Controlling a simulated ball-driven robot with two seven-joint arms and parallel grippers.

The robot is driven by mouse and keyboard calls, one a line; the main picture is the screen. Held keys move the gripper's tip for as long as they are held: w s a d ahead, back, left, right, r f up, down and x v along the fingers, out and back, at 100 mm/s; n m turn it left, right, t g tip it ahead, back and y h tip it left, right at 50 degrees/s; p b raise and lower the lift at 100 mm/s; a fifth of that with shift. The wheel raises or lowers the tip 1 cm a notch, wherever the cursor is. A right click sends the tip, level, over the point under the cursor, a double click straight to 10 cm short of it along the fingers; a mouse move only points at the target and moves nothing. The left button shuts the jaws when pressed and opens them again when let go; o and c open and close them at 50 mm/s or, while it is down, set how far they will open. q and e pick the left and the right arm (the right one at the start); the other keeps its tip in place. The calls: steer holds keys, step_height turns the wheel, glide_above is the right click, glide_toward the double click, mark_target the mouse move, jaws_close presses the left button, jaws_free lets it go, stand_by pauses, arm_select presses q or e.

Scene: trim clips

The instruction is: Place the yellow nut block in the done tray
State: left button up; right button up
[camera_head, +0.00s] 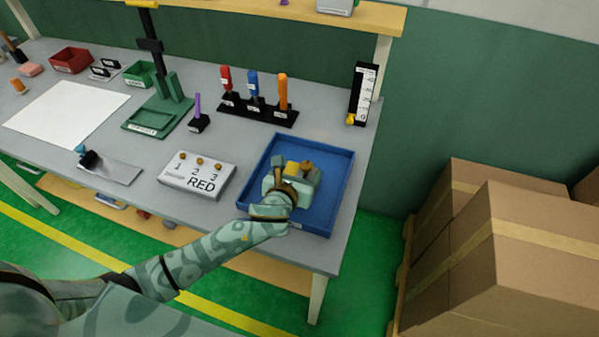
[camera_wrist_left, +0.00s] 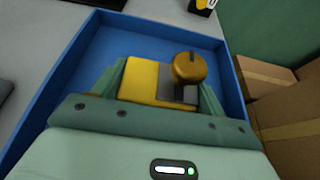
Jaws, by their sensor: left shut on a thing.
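The yellow nut block (camera_wrist_left: 145,80) is held between the fingers of my left gripper (camera_wrist_left: 160,85), with a brass-coloured round knob (camera_wrist_left: 189,68) and a grey part on its right side. The blue tray (camera_head: 341,177) is at the right end of the bench. In the head view my left gripper (camera_head: 293,172) is over the tray's inside, shut on the block (camera_head: 291,167). The block's underside is hidden, so I cannot tell whether it touches the tray floor. My right gripper is not in view.
A black gauge stand (camera_head: 363,93) is at the back right. Cardboard boxes (camera_head: 500,250) stand right of the bench.

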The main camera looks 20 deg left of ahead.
arm_select(q)
steer(key=o, duration=1.1)
steer(key=shift+c, duration=0.2)
steer(key=shift+r, duration=0.15)
steer(key=p+v, duration=0.3)
steer(key=v, duration=0.9)
